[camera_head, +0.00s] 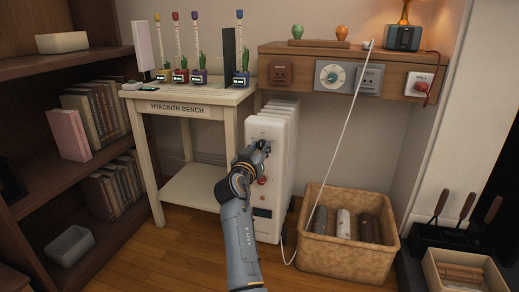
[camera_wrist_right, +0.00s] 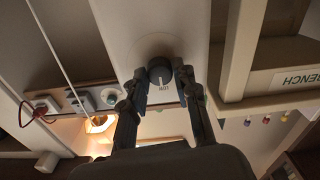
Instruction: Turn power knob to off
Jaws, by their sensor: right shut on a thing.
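A white ribbed heater (camera_head: 283,123) stands on the floor between the bench and the wicker basket. A dark round knob (camera_wrist_right: 161,72) with a pale mark sits on its front panel in the right wrist view. My right gripper (camera_head: 262,147) is at the upper front of the heater, its two fingers shut on the knob from both sides. In the head view the gripper hides most of the knob. A red round control or light (camera_head: 263,180) shows lower on the panel. My left gripper is not in view.
The bench (camera_head: 177,110) with potted plants stands left of the heater. The wicker basket (camera_head: 340,256) with rolls sits close on its right. A white cord (camera_head: 343,130) runs from the wall shelf (camera_head: 330,51) to the floor. Wooden floor is open in front.

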